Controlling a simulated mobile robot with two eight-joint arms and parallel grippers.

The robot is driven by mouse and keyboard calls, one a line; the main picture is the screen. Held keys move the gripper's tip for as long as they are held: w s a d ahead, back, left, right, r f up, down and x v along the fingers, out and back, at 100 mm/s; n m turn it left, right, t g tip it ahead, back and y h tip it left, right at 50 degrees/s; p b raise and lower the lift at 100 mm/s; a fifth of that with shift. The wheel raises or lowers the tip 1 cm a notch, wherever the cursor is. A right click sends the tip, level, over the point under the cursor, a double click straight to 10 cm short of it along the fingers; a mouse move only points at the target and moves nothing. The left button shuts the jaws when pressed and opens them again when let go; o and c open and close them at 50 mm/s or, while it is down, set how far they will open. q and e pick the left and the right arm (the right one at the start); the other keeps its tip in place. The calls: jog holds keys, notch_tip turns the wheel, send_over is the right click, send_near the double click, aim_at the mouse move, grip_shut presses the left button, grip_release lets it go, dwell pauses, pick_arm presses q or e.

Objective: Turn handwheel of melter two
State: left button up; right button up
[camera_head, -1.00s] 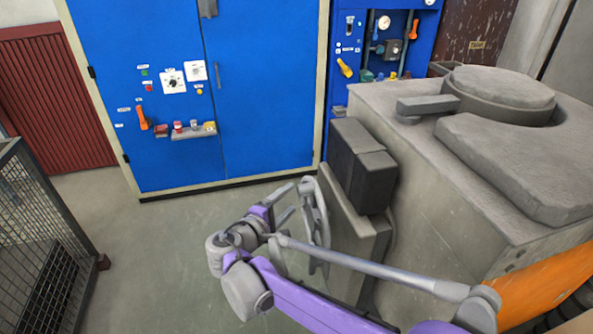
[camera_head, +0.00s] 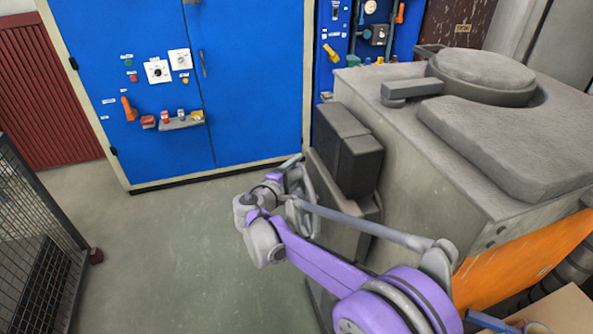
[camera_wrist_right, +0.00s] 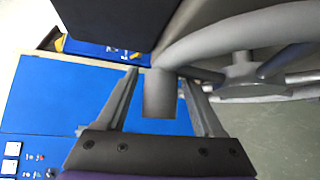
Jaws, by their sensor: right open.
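The grey handwheel (camera_head: 309,196) is on the side of the grey melter (camera_head: 440,150), below a dark box, and my right arm partly covers it. In the right wrist view, its curved rim (camera_wrist_right: 225,32), hub and spokes fill the upper right. A short grey cylindrical handle (camera_wrist_right: 159,94) hangs from the rim. My right gripper (camera_head: 286,183) is at the wheel. In the wrist view its two fingers (camera_wrist_right: 158,84) are spread, one on each side of the handle, with gaps visible. I cannot tell which melter number this is. My left gripper is not in view.
A dark box (camera_head: 345,150) juts from the melter just above the wheel. A blue cabinet (camera_head: 250,80) with switches stands behind. A mesh fence (camera_head: 35,240) is at left. The floor (camera_head: 170,250) between is clear.

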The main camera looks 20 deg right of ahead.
grip_shut()
dwell(1.3)
